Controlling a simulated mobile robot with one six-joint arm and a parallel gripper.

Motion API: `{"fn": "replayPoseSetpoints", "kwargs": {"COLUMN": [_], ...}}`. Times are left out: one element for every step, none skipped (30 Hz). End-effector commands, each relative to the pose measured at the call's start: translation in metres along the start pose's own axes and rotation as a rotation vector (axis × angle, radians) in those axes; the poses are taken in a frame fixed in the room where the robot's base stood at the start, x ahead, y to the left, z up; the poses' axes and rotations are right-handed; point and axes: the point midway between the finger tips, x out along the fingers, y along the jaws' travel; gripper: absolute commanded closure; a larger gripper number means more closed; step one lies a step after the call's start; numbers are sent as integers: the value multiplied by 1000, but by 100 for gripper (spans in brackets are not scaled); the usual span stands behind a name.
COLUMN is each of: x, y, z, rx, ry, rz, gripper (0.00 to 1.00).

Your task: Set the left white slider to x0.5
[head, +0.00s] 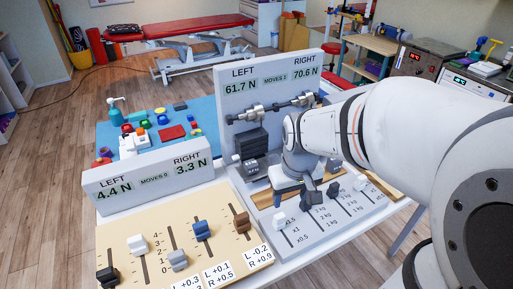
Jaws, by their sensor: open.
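The left white slider (280,220) is on the grey panel (262,203), at the left end of its row. Its knob is at the upper part of its track, near the x1.5 label. The x1 mark is below it and x0.5 is lowest, toward the panel's front edge. My gripper (294,188) is open, pointing down above the panel, behind and slightly right of the white knob. It looks apart from the knob and holds nothing visible. My wrist and arm hide part of the panel and the upright display's lower right.
Dark sliders (333,189) and another white slider (361,183) stand to the right on the grey panel. The upright display (227,112) reads LEFT 61.7 N, RIGHT 70.6 N. A beige slider panel (208,201) is at left front. A blue mat (205,108) holds small objects behind.

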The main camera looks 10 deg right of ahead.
Motion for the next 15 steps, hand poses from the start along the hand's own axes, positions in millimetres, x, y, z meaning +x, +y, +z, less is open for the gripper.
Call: {"fn": "replayPoseSetpoints", "kwargs": {"x": [14,21,32,39,46,55,61,67,73,78,81,85,88,90,93], "y": [1,2,3,3,4,4,5,5,5,5,6,6,6,6,6], "z": [-10,-16,-23,-28,-32,-37,-40,-43,-46,-48,-50,-51,-52,-52,-53], "rx": [-25,-41,-60,-75,-88,-105,-115,-125,-137,-144,-150,-157,-161,-164,-167], "ry": [-31,-43,-59,-70,-80,-91,-100,-108,-115,-119,-124,-129,-131,-134,-136], "rz": [-5,-8,-11,-14,-16,-19,-22,-24,-26,-27,-29,-30,-31,-32,-33], "gripper": [47,47,47,47,47,47,47,47,47,47,47,47,47,47,47]}}
